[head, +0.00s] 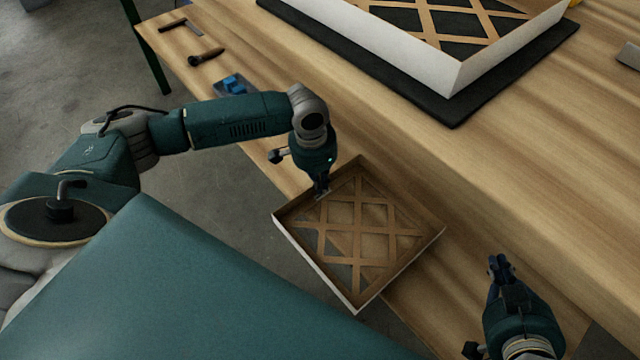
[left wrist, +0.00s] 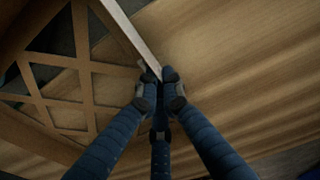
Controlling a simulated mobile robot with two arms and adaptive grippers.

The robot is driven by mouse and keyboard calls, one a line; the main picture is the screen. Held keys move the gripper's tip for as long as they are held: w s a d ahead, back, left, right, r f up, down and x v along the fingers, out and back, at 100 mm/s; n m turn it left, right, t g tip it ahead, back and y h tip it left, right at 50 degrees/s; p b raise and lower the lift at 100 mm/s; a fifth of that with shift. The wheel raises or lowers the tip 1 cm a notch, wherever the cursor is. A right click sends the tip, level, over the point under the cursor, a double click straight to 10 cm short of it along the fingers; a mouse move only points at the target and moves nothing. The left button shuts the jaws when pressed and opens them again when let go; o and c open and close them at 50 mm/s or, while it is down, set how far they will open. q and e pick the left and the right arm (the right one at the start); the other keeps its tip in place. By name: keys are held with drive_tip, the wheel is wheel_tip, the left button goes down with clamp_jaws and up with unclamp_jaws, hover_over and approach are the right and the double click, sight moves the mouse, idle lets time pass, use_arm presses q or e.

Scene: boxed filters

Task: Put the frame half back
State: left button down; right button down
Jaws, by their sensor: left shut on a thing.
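A frame half (head: 318,262), a shallow open box with white outer walls and a brown lattice inside, is over the table's front edge. My left gripper (head: 321,194) is shut on its rim at the upper left side. In the left wrist view my left gripper (left wrist: 158,88) pinches the thin white-edged wall (left wrist: 128,35), with the lattice to the left. Another white-walled frame (head: 395,48) with a similar lattice lies at the back. My right gripper (head: 501,268) is apart from both, at the lower right; its finger opening is unclear.
The frame at the back rests on a black mat (head: 460,112) on the wooden table (head: 520,190). A hammer-like tool (head: 206,56), another tool (head: 172,25) and a small tray with blue items (head: 234,85) lie at the far left. The table's middle right is clear.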

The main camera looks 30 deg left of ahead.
use_arm(q)
drive_tip(key=shift+f, duration=0.1)
idle(0.3)
drive_tip(key=c, duration=1.9)
unclamp_jaws()
drive_tip(key=shift+c, duration=0.2)
